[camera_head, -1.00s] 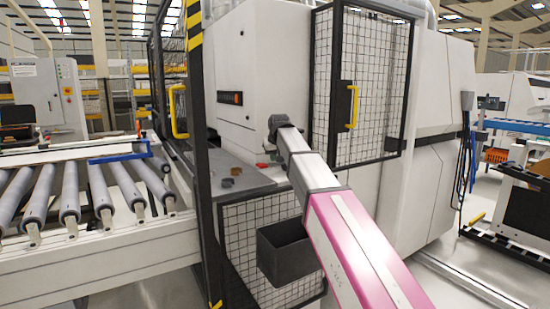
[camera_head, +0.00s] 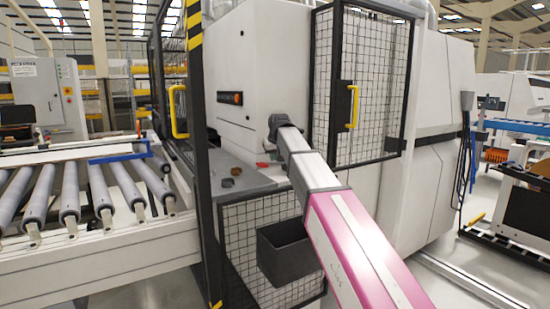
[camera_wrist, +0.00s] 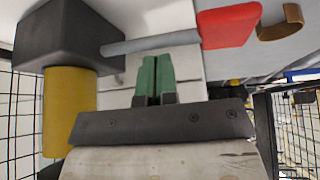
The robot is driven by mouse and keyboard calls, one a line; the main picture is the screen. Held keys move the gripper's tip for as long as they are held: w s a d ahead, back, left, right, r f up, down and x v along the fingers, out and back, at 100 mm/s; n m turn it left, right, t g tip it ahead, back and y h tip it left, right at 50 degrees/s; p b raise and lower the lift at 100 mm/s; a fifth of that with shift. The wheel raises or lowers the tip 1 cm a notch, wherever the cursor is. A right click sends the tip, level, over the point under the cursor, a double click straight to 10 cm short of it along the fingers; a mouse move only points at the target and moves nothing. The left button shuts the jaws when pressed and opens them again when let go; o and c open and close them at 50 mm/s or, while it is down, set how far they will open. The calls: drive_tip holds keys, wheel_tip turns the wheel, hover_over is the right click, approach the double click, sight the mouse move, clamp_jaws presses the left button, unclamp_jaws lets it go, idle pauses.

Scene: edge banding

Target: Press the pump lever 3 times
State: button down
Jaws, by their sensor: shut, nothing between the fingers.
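The pump is a dark block (camera_wrist: 70,35) with a yellow cylinder (camera_wrist: 70,108) in the wrist view. Its lever is a grey rod (camera_wrist: 135,45) running from the block to a red grip (camera_wrist: 229,24). My gripper (camera_wrist: 155,62) has green fingers shut together with nothing between them. The fingertips are close to the middle of the rod, between block and red grip; I cannot tell whether they touch it. In the head view, the red grip (camera_head: 262,164) shows small beside my arm, which hides the fingers and most of the pump.
A mesh door (camera_head: 362,85) with a yellow handle stands right of my arm. A black-and-yellow post (camera_head: 197,70) stands to the left. A roller conveyor (camera_head: 70,195) is at left.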

drive_tip(key=shift+w+d+r, duration=0.2)
drive_tip(key=shift+d+r, duration=0.1)
drive_tip(key=shift+r, duration=0.3)
drive_tip(key=shift+w+d+r, duration=0.25)
drive_tip(key=shift+d+r, duration=0.05)
drive_tip(key=shift+r, duration=0.35)
drive_tip(key=shift+w+d+r, duration=0.2)
drive_tip(key=shift+d+r, duration=0.1)
drive_tip(key=shift+r, duration=0.3)
drive_tip(key=shift+w+d+r, duration=0.2)
drive_tip(key=shift+d+r, duration=0.15)
drive_tip(key=shift+r, duration=0.4)
drive_tip(key=shift+w+d+r, duration=0.25)
drive_tip(key=shift+d+r, duration=0.05)
drive_tip(key=shift+r, duration=0.4)
drive_tip(key=shift+w+d+r, duration=0.2)
drive_tip(key=shift+d+r, duration=0.15)
drive_tip(key=shift+r, duration=0.4)
drive_tip(key=r, duration=0.1)
drive_tip(key=d+r, duration=0.1)
drive_tip(key=w+r, duration=0.1)
drive_tip(key=shift+d+r, duration=0.15)
drive_tip(key=shift+d, duration=0.1)
idle(0.5)
